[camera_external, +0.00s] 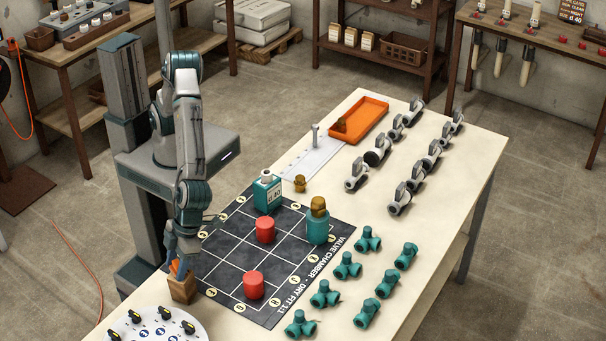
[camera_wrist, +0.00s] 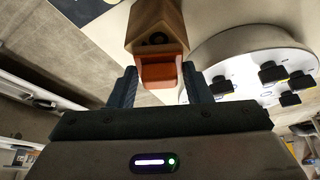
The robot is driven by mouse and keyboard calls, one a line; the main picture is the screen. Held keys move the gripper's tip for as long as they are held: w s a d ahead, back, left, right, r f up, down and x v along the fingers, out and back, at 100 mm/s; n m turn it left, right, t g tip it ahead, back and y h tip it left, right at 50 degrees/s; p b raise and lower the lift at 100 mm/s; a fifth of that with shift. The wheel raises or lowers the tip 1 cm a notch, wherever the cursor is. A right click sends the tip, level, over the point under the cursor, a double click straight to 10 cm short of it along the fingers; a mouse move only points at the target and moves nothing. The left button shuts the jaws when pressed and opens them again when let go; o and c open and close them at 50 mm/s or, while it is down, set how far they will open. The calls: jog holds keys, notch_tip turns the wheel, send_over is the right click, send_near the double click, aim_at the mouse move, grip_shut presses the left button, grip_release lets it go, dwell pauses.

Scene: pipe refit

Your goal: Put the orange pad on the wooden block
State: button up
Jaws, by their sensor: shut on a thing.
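The orange pad (camera_wrist: 158,74) is between the two fingers of my gripper (camera_wrist: 160,84) in the wrist view, and my gripper is shut on it. In the external view the pad (camera_external: 175,266) shows as a small orange patch below my gripper (camera_external: 178,257). The wooden block (camera_external: 182,291) stands at the table's near-left edge, right under the pad. In the wrist view the block (camera_wrist: 155,20) has a dark round hole, and the pad overlaps its near end. The pad looks against the block, but I cannot tell whether it rests on it.
A round white board (camera_external: 155,325) with black-and-yellow knobs is close in front of the block. A dark grid mat (camera_external: 236,262) with two red cylinders (camera_external: 265,230), a teal box (camera_external: 267,194) and a teal cylinder (camera_external: 317,228) lies to the right.

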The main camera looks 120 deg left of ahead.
jog(key=shift+f, duration=0.3)
jog(key=o, duration=1)
jog(key=shift+c, duration=0.2)
